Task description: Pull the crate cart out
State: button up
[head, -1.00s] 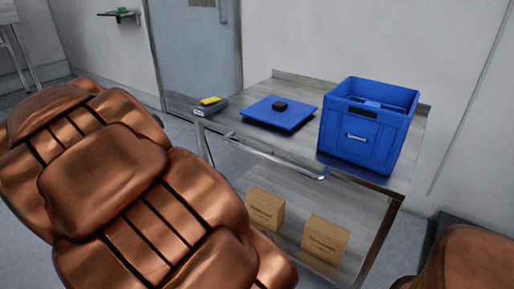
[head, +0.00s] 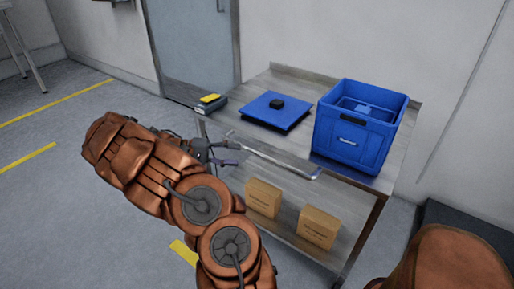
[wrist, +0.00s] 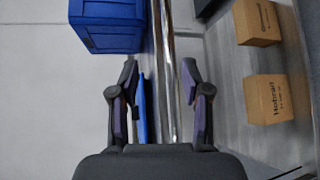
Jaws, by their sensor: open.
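The crate cart (head: 297,143) is a grey metal two-level cart against the wall, with a bright pull bar (head: 275,158) along its front. A blue crate (head: 350,147) stands on its top right.
On the cart top lie a blue flat panel (head: 272,117) with a small black block and a grey-yellow item (head: 207,104). Two cardboard boxes (head: 263,197) (head: 318,228) sit on the lower shelf. A door is behind at left.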

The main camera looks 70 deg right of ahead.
aim_at(257, 155)
jog(key=shift+h, duration=0.7)
jog(key=shift+s+d+f+p, duration=0.4)
jog(key=shift+s+d+f, duration=0.4)
jog(key=shift+d, duration=0.55)
jog(key=shift+s+d+f+p, duration=0.35)
jog(key=shift+s+d+f, duration=0.5)
jog(key=shift+d, duration=0.5)
jog(key=shift+s+d+f+p, duration=0.4)
jog(key=shift+s+d+f, duration=0.2)
jog(key=shift+s+d, duration=0.55)
jog(key=shift+w+d, duration=0.15)
jog(key=shift+w, duration=0.1)
jog(key=shift+c, duration=0.4)
grip_shut()
